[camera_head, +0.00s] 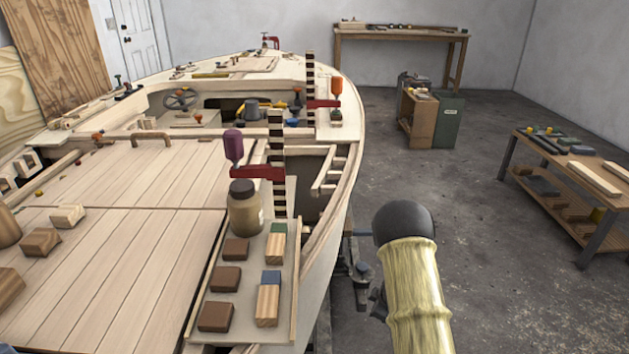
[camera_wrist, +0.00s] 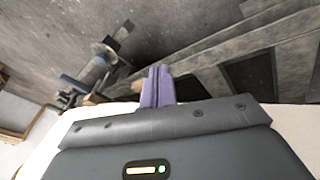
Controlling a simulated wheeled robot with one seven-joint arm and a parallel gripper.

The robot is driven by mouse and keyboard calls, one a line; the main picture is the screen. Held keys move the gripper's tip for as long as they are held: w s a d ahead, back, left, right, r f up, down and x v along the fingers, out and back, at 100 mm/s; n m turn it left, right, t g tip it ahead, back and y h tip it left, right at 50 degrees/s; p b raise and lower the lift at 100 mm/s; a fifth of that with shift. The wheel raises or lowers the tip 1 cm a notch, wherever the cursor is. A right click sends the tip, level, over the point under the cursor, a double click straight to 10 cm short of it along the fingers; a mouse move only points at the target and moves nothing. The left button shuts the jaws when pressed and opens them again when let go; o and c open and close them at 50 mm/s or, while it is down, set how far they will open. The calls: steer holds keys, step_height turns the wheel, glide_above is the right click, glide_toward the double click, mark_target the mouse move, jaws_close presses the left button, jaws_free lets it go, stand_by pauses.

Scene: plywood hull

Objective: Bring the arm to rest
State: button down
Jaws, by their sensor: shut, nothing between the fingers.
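My arm (camera_head: 416,295) shows in the head view at the lower right, in a yellowish sleeve with a dark rounded joint at its top. It is beside the right side of the boat hull, over the concrete floor. My gripper (camera_wrist: 158,86) shows in the wrist view as two purple fingers pressed together, shut with nothing between them. Beyond the fingers are dark grey floor and grey beams. In the head view I cannot make out the fingers.
The plywood boat (camera_head: 130,190) fills the left, with a tray (camera_head: 197,329) of blocks, a jar (camera_head: 245,208) and red clamps on its edge. A workbench (camera_head: 585,160) with tools stands at the right. Open floor (camera_head: 480,240) lies between my arm and the bench.

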steer(key=s+d+r+m+h, duration=0.1)
steer(key=s+r+m, duration=0.25)
steer(key=r, duration=0.45)
steer(key=s+r+m+h, duration=0.2)
steer(key=s+r+m, duration=0.15)
steer(key=r, duration=0.55)
steer(key=s+a+r+m+g, duration=0.1)
steer(key=s+a+r+m, duration=0.15)
steer(key=s, duration=0.35)
steer(key=s+a+r+m+y, duration=0.1)
steer(key=s+r, duration=0.2)
steer(key=s, duration=0.4)
steer(key=s+a+r+m+g, duration=0.1)
steer(key=s+r+m, duration=0.15)
steer(key=s, duration=0.35)
steer(key=w+p+v, duration=0.2)
steer(key=p+v, duration=1)
steer(key=w+d+r+p+v, duration=0.1)
steer(key=w+p+v, duration=0.2)
steer(key=p+v, duration=0.9)
steer(key=w+p+v, duration=0.2)
steer(key=p+v, duration=1.1)
steer(key=p, duration=0.1)
steer(key=shift+w+r, duration=0.4)
steer(key=shift+d, duration=0.1)
steer(key=c, duration=2.1)
jaws_free()
